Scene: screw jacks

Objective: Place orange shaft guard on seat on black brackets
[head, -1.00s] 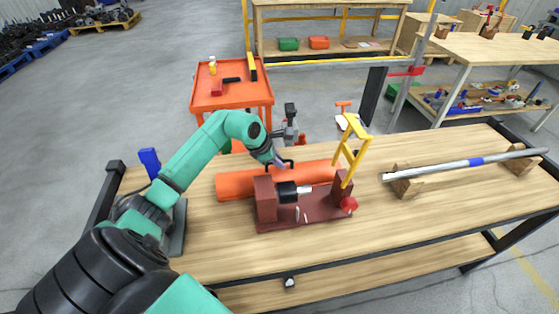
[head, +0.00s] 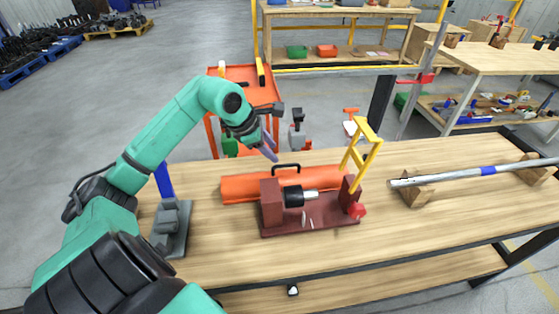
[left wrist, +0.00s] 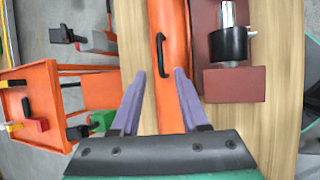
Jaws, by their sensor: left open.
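The orange shaft guard (head: 240,188) lies on the wooden bench behind a dark red jig, with its black handle (head: 286,166) on top. It also shows in the left wrist view (left wrist: 168,30), running between my fingers with its handle (left wrist: 162,55) beyond them. The dark red jig (head: 308,222) holds a black and silver shaft piece (head: 296,197) between two upright blocks. My left gripper (head: 270,153) is open and empty, above and behind the guard, apart from the handle. In the left wrist view its two fingers (left wrist: 158,82) are spread. Black brackets cannot be made out clearly. My right gripper is not in view.
A yellow frame (head: 361,150) stands at the jig's right end beside a red knob (head: 357,211). A long silver shaft (head: 450,176) rests on wooden blocks at right. A grey stand (head: 171,228) is at left. An orange cart (head: 237,73) stands behind the bench.

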